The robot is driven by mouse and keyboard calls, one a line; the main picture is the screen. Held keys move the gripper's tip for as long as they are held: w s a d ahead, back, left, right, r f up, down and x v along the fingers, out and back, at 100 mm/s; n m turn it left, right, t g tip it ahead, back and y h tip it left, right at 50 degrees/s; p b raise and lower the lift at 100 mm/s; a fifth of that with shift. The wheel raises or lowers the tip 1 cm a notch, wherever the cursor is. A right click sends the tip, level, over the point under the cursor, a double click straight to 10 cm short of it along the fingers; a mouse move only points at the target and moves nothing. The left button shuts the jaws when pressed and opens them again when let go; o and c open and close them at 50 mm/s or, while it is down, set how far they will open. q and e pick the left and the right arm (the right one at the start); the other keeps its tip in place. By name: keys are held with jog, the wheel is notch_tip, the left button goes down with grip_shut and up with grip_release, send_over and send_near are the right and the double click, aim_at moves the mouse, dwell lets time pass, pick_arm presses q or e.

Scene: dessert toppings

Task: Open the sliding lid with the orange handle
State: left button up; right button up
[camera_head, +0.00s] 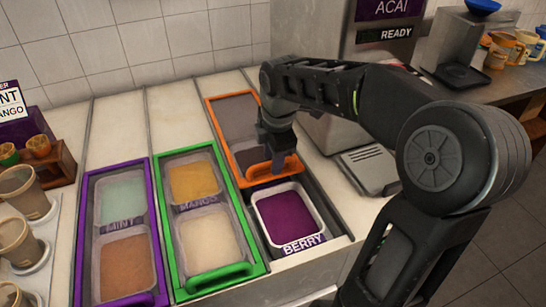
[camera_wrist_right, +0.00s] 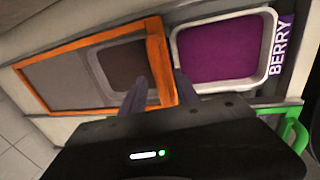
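The sliding lid with the orange handle (camera_head: 207,112) is slid towards the back. The berry tub (camera_head: 286,217) with purple filling lies uncovered in front of it; the tub also shows in the right wrist view (camera_wrist_right: 220,52). My right gripper (camera_head: 282,158) is at the orange handle (camera_head: 268,168) on the lid's front edge. In the right wrist view, the spread fingers of the right gripper (camera_wrist_right: 161,88) stand on either side of the orange bar; firm contact cannot be made out. My left gripper is not in view.
The green-framed mango lid (camera_head: 176,242) and purple-framed mint lid (camera_head: 83,247) lie shut to the left. Cups (camera_head: 22,192) stand at the far left. The acai machine (camera_head: 345,45) stands behind my right arm, with its drip tray (camera_head: 368,172) beside the orange lid.

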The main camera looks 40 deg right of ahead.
grip_shut()
dwell(0.3)
dwell(1.1)
